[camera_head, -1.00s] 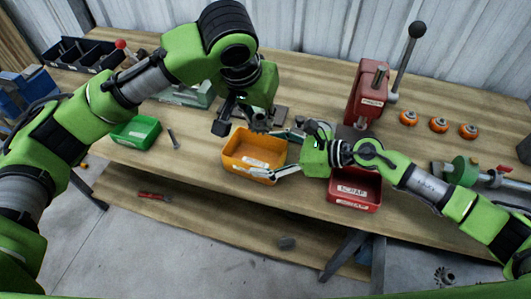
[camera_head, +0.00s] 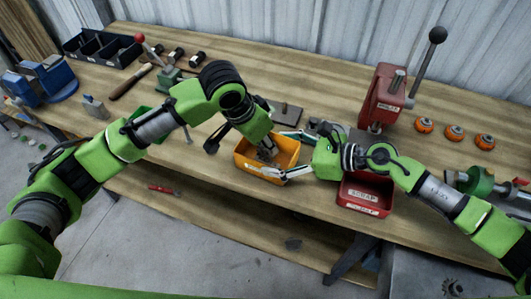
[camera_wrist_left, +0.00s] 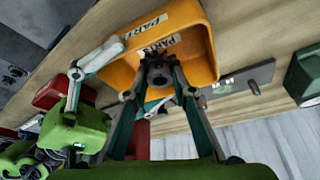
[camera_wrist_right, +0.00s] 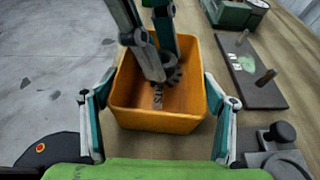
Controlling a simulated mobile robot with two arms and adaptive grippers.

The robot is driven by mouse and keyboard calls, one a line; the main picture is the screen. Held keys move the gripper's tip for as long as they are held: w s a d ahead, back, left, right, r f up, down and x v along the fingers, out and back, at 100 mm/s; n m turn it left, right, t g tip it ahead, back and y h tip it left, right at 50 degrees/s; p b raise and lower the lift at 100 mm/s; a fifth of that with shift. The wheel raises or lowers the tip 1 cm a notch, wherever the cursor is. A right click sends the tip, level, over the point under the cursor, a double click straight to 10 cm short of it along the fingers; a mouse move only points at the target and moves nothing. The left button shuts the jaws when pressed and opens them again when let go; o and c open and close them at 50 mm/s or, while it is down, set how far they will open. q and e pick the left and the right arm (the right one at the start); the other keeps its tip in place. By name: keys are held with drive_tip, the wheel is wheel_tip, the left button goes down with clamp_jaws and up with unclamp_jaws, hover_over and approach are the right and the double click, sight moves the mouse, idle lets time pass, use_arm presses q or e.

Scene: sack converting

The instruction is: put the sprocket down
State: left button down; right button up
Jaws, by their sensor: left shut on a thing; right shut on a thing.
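The sprocket is a small dark grey toothed wheel; it shows in the left wrist view (camera_wrist_left: 158,76) and the right wrist view (camera_wrist_right: 171,70). My left gripper (camera_wrist_left: 160,88) is shut on it and points down into the orange parts bin (camera_head: 252,172). The sprocket is inside the bin's opening; whether it touches the floor of the bin I cannot tell. My right gripper (camera_wrist_right: 155,88) is shut on the bin (camera_wrist_right: 150,121), one finger along each side. In the head view my left arm partly hides the bin's far side.
A red scrap bin (camera_head: 362,195) stands right of the orange bin. Behind are a dark plate with pegs (camera_head: 286,112) and a red press (camera_head: 383,98) with a tall lever. Orange wheels (camera_head: 454,132) stand at the right. The bench's front edge is close by.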

sight(262, 150)
use_arm(q)
drive_tip(key=shift+f, duration=2.1)
use_arm(e)
drive_tip(key=shift+f, duration=0.1)
use_arm(q)
drive_tip(key=shift+f, duration=0.15)
drive_tip(key=c, duration=1.7)
unclamp_jaws()
use_arm(e)
drive_tip(key=shift+s, duration=0.1)
use_arm(q)
drive_tip(key=v, duration=1.2)
drive_tip(key=shift+d, duration=0.1)
